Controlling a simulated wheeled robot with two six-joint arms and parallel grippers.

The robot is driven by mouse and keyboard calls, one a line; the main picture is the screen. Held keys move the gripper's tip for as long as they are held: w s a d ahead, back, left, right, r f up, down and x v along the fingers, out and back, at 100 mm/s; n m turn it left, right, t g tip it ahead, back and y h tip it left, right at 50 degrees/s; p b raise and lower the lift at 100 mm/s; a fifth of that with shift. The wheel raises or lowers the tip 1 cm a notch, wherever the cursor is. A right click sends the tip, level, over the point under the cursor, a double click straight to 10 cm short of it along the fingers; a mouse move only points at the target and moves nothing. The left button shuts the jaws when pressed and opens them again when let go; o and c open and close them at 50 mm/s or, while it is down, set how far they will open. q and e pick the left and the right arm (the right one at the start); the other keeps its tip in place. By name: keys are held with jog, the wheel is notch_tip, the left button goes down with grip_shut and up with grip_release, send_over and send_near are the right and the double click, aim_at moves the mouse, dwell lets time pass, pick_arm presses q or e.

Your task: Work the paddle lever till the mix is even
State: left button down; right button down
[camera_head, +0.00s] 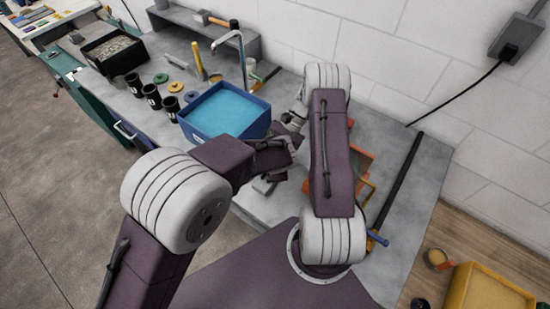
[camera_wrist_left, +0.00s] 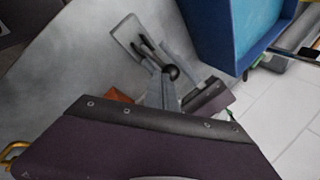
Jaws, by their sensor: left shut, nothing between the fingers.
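A blue bin (camera_head: 187,130) with a bright blue fill stands on the grey bench, and its side shows in the left wrist view (camera_wrist_left: 212,35). In the left wrist view a dark ball knob (camera_wrist_left: 170,72) sits by a grey bracket (camera_wrist_left: 126,36); I cannot tell whether this is the paddle lever. My left gripper (camera_head: 270,182) is shut and empty, low over the bench in front of the bin. My right gripper (camera_head: 288,124) is near the bin's right side, largely hidden by my arms. Whether it is open is unclear.
Black cups (camera_head: 152,96), a yellow-handled tool (camera_head: 199,62) and a tap (camera_head: 240,58) stand around the bin. An orange frame (camera_head: 366,190) is partly behind my right arm. A long black bar (camera_head: 400,178) lies to the right. A yellow crate (camera_head: 457,290) is at lower right.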

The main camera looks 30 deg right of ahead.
jog(key=shift+w+r, duration=0.1)
jog(key=shift+w, duration=0.05)
pick_arm(q)
jog(key=shift+w+d+f, duration=0.35)
jog(key=shift+w+f, duration=0.05)
jog(key=shift+w, duration=0.25)
